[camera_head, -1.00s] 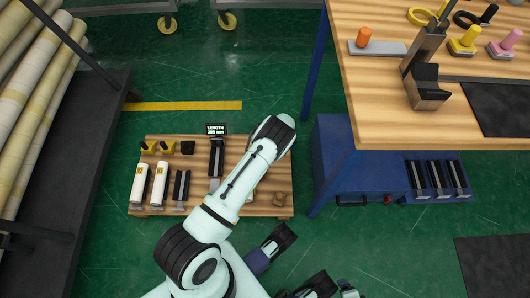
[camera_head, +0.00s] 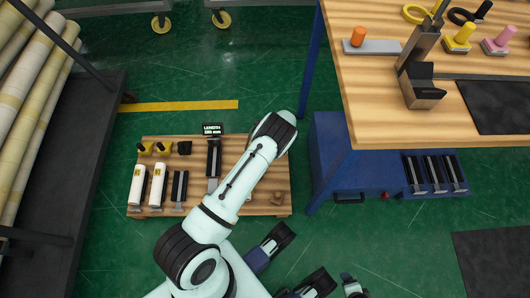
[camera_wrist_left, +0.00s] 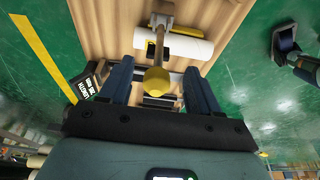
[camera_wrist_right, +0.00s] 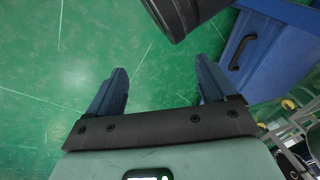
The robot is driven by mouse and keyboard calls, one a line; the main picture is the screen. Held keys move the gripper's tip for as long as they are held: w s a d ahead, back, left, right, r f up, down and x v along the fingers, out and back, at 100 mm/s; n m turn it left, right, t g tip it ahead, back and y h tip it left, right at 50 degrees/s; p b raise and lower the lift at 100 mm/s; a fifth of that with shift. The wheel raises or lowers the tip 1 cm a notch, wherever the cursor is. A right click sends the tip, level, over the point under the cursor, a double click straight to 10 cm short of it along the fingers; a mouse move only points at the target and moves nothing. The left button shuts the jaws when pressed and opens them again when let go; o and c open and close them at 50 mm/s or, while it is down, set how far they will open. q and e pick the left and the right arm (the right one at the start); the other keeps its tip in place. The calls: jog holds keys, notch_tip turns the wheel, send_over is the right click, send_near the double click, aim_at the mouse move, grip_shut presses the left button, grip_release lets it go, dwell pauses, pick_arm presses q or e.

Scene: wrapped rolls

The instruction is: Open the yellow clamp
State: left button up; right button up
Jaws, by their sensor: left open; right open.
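In the left wrist view, a round yellow knob (camera_wrist_left: 157,81) on a slim stem shows between the open fingers of my left gripper (camera_wrist_left: 158,76). The stem runs up to a grey bracket (camera_wrist_left: 161,18) beside a white roll (camera_wrist_left: 182,46). I take this knob to be the yellow clamp's handle. The fingers stand on either side of it, and I see no contact. In the head view my left arm covers this spot and hides the clamp and gripper. My right gripper (camera_wrist_right: 162,78) is open and empty above the green floor.
A blue cabinet (camera_head: 330,155) and high workbench (camera_head: 380,125) stand right. Long rolls (camera_head: 30,90) lie on a rack at left.

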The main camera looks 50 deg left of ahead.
pick_arm(q)
jog(key=p+v, duration=0.1)
jog(key=v, duration=0.9)
jog(key=shift+p, duration=0.4)
pick_arm(e)
jog(key=s+r, duration=0.1)
jog(key=s+a+r, duration=0.1)
jog(key=shift+s+a+r+y, duration=0.1)
jog(key=shift+a+r+y, duration=0.2)
pick_arm(q)
jog(key=shift+d, duration=0.1)
